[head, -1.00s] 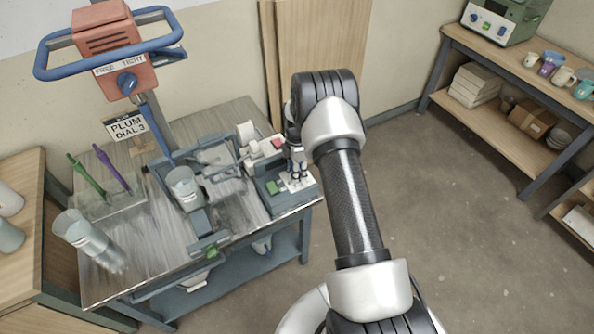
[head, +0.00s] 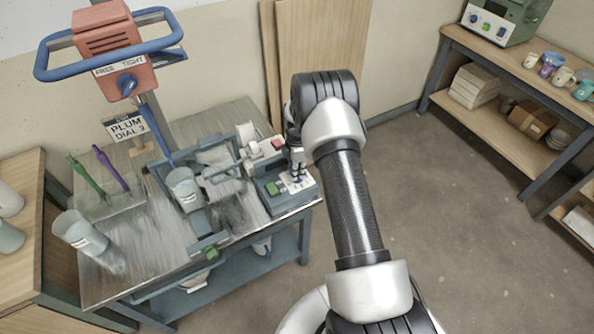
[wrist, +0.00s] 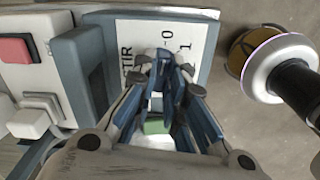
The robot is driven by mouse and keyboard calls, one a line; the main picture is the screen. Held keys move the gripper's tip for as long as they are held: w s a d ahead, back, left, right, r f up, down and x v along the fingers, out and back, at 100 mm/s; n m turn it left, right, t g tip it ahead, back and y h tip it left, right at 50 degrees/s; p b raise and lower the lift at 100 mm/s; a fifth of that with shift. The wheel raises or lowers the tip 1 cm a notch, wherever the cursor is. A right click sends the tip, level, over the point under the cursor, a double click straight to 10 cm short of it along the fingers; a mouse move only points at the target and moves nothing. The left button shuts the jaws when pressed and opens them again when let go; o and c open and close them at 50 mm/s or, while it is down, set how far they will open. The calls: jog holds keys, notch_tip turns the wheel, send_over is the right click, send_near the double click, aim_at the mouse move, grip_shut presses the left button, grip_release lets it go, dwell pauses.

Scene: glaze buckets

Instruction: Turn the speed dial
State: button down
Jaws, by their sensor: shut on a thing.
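The speed dial is hidden between the fingers of my gripper. Its white scale plate (wrist: 190,40) shows in the wrist view, with "TIR", "0" and "1" readable and the rest covered. In the wrist view my gripper (wrist: 170,65) is shut on the dial, blue-grey pads pressed in over the plate. In the head view my gripper (head: 298,172) points down onto the control box (head: 270,195) at the table's right edge. A sign (head: 127,128) reads "PLUM DIAL 3".
A glaze bucket (head: 183,185) stands in the machine left of the control box. A red button (wrist: 14,50) is near the gripper. A clear cylinder (head: 80,235) and a red-orange machine head (head: 117,48) are farther left. Open floor (head: 440,220) lies right.

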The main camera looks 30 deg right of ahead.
jog(key=m+b, duration=0.1)
jog(key=m, duration=0.5)
jog(key=m+b, duration=0.1)
jog(key=m, duration=1)
jog(key=shift+m+b, duration=0.3)
jog(key=shift+m, duration=0.1)
jog(key=m, duration=0.5)
jog(key=shift+m, duration=0.3)
jog(key=c, duration=1.6)
grip_release()
jog(key=shift+c, duration=0.2)
